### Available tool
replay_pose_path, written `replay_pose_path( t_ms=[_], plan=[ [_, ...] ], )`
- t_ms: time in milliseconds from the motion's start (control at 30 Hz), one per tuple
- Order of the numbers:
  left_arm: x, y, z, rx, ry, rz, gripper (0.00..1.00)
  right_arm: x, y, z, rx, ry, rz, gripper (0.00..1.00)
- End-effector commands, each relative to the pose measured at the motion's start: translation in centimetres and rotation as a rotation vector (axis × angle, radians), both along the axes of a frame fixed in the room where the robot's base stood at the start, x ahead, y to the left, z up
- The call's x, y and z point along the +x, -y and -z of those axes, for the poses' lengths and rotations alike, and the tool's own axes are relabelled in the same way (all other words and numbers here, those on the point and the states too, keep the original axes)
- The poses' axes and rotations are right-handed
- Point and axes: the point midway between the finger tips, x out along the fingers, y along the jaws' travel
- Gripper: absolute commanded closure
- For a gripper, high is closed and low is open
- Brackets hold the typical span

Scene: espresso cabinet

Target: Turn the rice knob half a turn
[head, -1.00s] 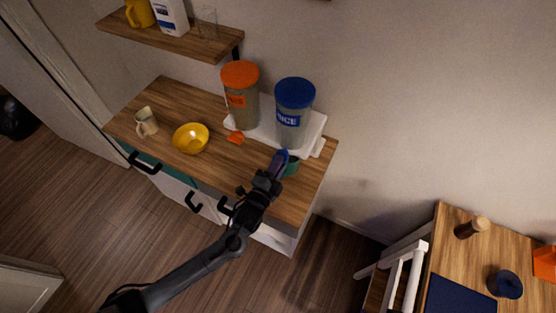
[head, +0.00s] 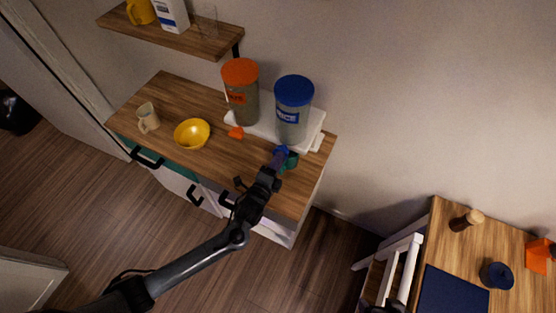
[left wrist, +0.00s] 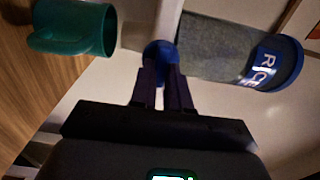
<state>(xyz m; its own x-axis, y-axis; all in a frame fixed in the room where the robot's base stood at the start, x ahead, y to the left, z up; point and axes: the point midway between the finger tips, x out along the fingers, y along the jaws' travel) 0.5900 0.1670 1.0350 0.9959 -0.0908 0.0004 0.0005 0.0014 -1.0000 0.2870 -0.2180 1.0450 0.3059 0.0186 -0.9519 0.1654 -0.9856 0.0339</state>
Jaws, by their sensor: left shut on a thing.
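The rice dispenser (head: 293,112) is a clear canister with a blue lid and a blue RICE label. It stands on a white base on the wooden counter, and lies sideways in the left wrist view (left wrist: 225,55). Its round blue knob (left wrist: 160,50) is low at the front, above the counter. My left gripper (head: 279,158) is shut on the knob; its two dark fingers (left wrist: 162,85) meet it in the left wrist view. The fingers partly hide the knob. My right gripper is not clearly visible.
A green cup (left wrist: 85,30) stands close beside the knob. The orange-lidded dispenser (head: 241,92) with its orange knob (head: 236,132) is to the left. A yellow bowl (head: 192,134) and a beige mug (head: 147,117) stand farther left. A shelf (head: 180,38) hangs above.

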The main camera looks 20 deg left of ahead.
Motion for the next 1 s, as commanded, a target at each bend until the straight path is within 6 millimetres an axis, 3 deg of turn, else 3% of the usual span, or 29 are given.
replay_pose_path(
  t_ms=[67,100,267,667,1000],
  plan=[
    [0.0,0.0,0.0,-0.001,0.001,0.0,1.0,0.0,0.0,0.0,0.0,0.0,0.0,0.19],
    [0.0,0.0,0.0,-0.001,0.001,0.0,0.83,0.0,0.0,0.0,0.0,0.0,0.0,0.19],
    [0.0,0.0,0.0,-0.001,0.0,0.0,0.58,0.0,0.0,0.0,0.0,0.0,0.0,0.19],
    [-0.6,-0.1,0.1,-0.001,-0.001,0.0,0.58,0.0,0.0,0.0,0.0,0.0,0.0,0.19],
    [-5.7,-0.5,0.1,-0.002,-0.003,0.002,0.58,0.0,0.0,0.3,0.0,0.0,0.0,0.19]
  ],
)
